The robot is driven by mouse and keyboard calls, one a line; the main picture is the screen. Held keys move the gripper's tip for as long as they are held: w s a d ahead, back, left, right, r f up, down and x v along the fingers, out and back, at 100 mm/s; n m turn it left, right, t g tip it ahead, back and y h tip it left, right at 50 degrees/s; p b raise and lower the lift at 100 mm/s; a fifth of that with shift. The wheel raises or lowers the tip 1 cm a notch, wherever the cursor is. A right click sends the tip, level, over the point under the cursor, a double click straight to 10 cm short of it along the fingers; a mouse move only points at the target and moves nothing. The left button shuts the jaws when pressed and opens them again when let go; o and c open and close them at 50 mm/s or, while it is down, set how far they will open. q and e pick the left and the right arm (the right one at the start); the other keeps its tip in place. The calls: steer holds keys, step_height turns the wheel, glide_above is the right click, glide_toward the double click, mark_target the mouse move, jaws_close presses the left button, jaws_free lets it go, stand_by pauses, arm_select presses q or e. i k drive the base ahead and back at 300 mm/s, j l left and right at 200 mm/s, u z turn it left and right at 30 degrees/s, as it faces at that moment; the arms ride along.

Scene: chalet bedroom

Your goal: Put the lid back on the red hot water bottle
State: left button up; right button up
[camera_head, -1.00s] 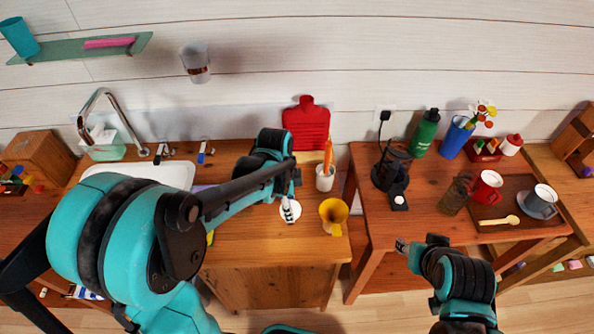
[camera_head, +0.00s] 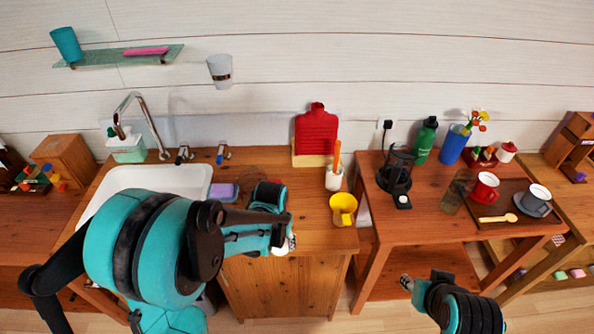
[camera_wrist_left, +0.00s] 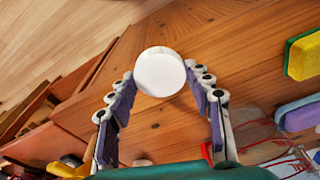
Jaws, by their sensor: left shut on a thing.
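The red hot water bottle (camera_head: 317,133) stands upright against the wall at the back of the wooden counter, its neck upward. I cannot tell at this size whether its mouth is covered. My left gripper (camera_head: 288,243) is over the counter's front edge, in front of the bottle and apart from it. In the left wrist view its fingertips (camera_wrist_left: 159,76) are shut on a round white disc (camera_wrist_left: 160,72); I cannot tell if this is the lid. My right gripper (camera_head: 406,283) is low, in front of the right table; its fingers are too small to read.
A yellow cup (camera_head: 343,209) and a white holder (camera_head: 334,178) stand right of the bottle. The sink (camera_head: 180,180) is left, with a purple sponge (camera_head: 223,193) beside it. The middle counter has free room.

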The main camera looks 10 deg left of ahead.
mark_target(317, 131)
steer(key=j+u, duration=0.35)
steer(key=j, duration=0.95)
steer(key=i+j+u, duration=0.2)
steer(key=j, duration=0.2)
steer(key=i+j+u, duration=0.2)
steer(key=i+j, duration=0.1)
